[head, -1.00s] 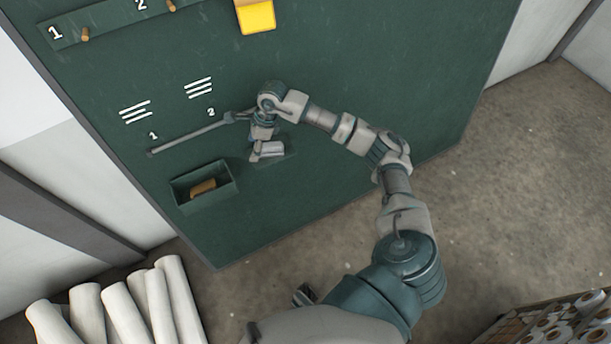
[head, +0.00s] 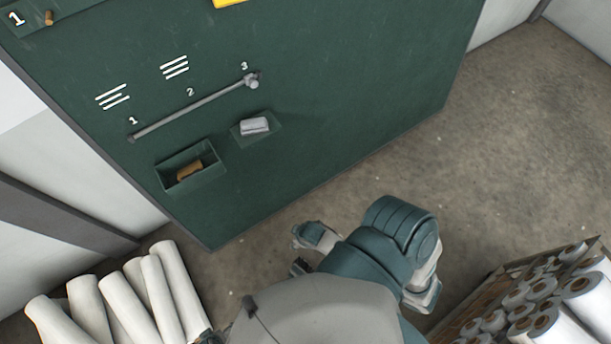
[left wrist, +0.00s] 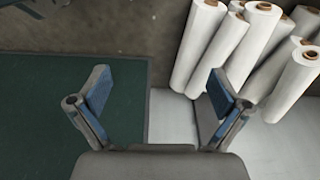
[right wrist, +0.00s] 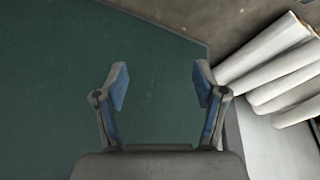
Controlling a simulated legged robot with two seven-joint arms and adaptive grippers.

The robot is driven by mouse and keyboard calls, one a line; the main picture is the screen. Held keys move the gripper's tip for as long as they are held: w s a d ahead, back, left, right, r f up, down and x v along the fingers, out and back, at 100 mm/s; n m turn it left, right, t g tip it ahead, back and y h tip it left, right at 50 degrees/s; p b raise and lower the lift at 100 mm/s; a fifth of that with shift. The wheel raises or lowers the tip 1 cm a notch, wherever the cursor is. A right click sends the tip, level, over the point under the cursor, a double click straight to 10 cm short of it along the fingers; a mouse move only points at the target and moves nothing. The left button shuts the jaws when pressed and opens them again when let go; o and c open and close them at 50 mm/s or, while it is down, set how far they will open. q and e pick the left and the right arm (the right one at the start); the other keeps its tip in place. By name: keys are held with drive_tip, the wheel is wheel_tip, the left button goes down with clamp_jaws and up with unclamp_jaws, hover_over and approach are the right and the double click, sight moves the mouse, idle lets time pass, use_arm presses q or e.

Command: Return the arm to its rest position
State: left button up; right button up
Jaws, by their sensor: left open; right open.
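My right arm (head: 390,240) is folded back close to my body at the bottom of the head view, away from the green panel (head: 350,90). My right gripper (right wrist: 161,72) is open and empty in the right wrist view, with the green panel behind it. My left gripper (left wrist: 157,85) is open and empty in the left wrist view, with floor and the green panel beyond it. I cannot clearly make out either gripper's fingers in the head view. A grey slanted rail (head: 190,112) on the panel has a knob (head: 252,80) at its end by mark 3.
An open green box (head: 165,180) holds a brown piece (head: 189,170). A light grey block (head: 254,125) sits on a small green plate beside it. White rolls (head: 125,305) stand at lower left. A crate of rolls (head: 475,280) stands at lower right. The floor (head: 510,130) between is clear.

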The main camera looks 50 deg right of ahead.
use_arm(q)
drive_tip(key=shift+a, duration=0.15)
use_arm(e)
drive_tip(key=shift+m+g, duration=0.3)
drive_tip(key=shift+g, duration=0.5)
drive_tip(key=s, duration=0.2)
drive_tip(key=s+a+f, duration=0.1)
drive_tip(key=shift+s, duration=0.4)
drive_tip(key=shift+d, duration=0.15)
use_arm(q)
drive_tip(key=s+f+p, duration=0.3)
drive_tip(key=f+p, duration=0.1)
drive_tip(key=f, duration=0.5)
drive_tip(key=shift+s+a+f, duration=0.25)
drive_tip(key=shift+s+f, duration=0.15)
use_arm(e)
drive_tip(key=s+f, duration=0.4)
drive_tip(key=f, duration=0.5)
drive_tip(key=shift+d+f, duration=0.2)
drive_tip(key=shift+f, duration=0.2)
